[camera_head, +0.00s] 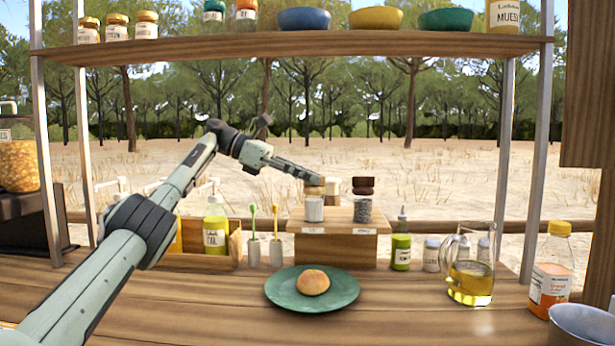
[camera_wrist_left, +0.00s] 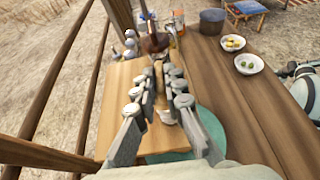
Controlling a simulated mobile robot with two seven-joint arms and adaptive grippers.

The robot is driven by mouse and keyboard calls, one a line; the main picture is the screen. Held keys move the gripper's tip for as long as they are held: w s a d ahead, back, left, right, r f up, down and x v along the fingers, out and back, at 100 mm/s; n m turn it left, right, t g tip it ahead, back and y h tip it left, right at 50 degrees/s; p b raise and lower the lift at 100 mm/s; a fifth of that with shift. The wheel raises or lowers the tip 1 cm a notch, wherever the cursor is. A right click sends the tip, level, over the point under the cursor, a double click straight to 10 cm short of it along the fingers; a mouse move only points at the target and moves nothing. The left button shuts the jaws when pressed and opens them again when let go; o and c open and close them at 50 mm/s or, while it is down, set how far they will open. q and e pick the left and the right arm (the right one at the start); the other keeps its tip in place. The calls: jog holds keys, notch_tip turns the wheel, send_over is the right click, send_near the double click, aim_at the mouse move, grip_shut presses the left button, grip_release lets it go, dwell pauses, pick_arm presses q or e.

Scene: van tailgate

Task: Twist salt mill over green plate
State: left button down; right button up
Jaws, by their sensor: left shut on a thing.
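The salt mill (camera_head: 314,208), a clear jar of white salt with a pale wooden top, stands upright on the small wooden stand (camera_head: 345,251). My left gripper (camera_head: 313,181) reaches in from the left and is shut on the salt mill at its top. In the left wrist view the fingers (camera_wrist_left: 159,95) point along the stand and largely hide the mill. The green plate (camera_head: 282,298) lies on the counter in front of the stand with a round bun (camera_head: 312,282) on it; the plate's edge also shows in the left wrist view (camera_wrist_left: 212,128). My right gripper is not seen.
The dark-topped pepper mill (camera_head: 362,200) stands close right of the salt mill. A green bottle (camera_head: 401,245), an oil jug (camera_head: 470,278) and an orange bottle (camera_head: 551,275) are to the right. Two brush cups and a wooden caddy (camera_head: 236,243) are left. A shelf (camera_head: 300,46) hangs overhead.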

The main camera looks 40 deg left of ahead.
pick_arm(q)
jog(key=c, duration=1.6)
grip_release()
jog(key=shift+d, duration=0.1)
